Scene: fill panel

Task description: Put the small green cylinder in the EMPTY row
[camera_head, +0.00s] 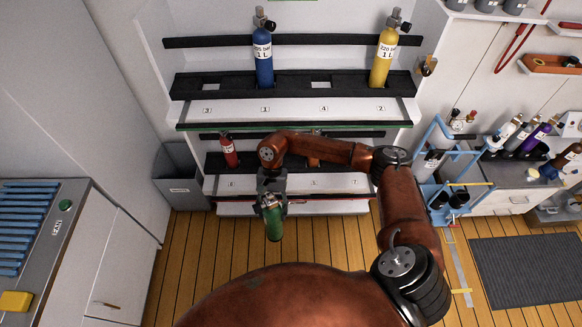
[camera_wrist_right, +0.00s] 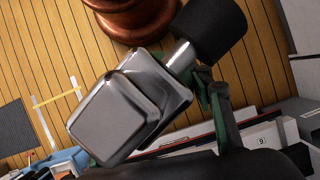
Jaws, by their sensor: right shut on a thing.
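The small green cylinder (camera_head: 274,224) hangs roughly upright in front of the rack's lower part, above the floor. My right gripper (camera_head: 271,200) is shut on its upper end. In the right wrist view the cylinder's grey metal valve (camera_wrist_right: 120,115) with a black knob (camera_wrist_right: 213,30) fills the middle, and its body is hidden. The rack has an upper row (camera_head: 222,88) and a lower row (camera_head: 213,160); I cannot read which is marked EMPTY. A red cylinder (camera_head: 229,151) stands at the left of the lower row. My right arm hides part of that row. My left gripper is not in view.
A blue cylinder (camera_head: 263,58) and a yellow cylinder (camera_head: 384,58) stand in the upper row, with open slots between and left of them. A grey bin (camera_head: 178,190) stands left of the rack. A blue trolley (camera_head: 437,170) stands right. The wooden floor (camera_head: 200,255) in front is clear.

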